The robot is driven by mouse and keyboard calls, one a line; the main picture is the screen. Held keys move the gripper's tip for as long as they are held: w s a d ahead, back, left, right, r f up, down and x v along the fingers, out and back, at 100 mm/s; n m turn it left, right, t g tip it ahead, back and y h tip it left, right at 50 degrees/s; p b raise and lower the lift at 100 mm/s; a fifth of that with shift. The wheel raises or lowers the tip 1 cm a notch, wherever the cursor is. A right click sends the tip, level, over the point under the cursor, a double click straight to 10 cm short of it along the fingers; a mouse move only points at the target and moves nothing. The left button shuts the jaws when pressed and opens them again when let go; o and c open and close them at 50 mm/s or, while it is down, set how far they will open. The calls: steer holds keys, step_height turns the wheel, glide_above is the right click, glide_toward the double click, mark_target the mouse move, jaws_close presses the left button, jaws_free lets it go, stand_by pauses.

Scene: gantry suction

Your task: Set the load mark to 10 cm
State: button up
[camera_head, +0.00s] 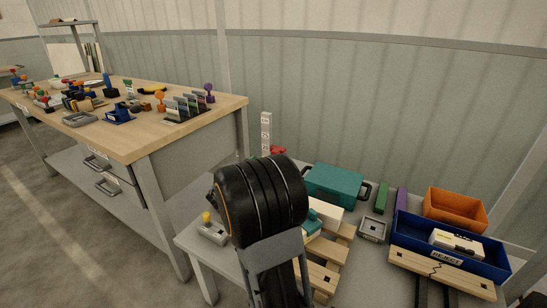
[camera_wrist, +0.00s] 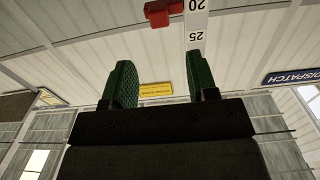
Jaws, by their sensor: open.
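A white upright scale (camera_head: 266,133) with dark markings stands at the back of the table. It also shows in the wrist view (camera_wrist: 196,22), with the numbers 20 and 25 readable. A red load mark (camera_head: 278,150) sits beside the scale, low on its visible part. In the wrist view the red load mark (camera_wrist: 160,11) is level with about the 20, at the top edge. My gripper (camera_wrist: 162,80) is open and empty, its two green-padded fingers apart. The load mark is beyond the fingertips and not between them. In the head view my black arm hides most of the gripper.
A teal case (camera_head: 333,184), an orange bin (camera_head: 455,207) and a blue tray (camera_head: 493,262) stand on the table to the right of my arm. A small grey device with a yellow knob (camera_head: 207,217) is at left. A cluttered workbench (camera_head: 130,148) stands beyond.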

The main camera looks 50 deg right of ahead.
mark_target(274, 152)
steer(key=b+x, duration=0.2)
steer(key=x, duration=0.7)
steer(key=shift+d, duration=0.1)
jaws_close()
stand_by(0.4)
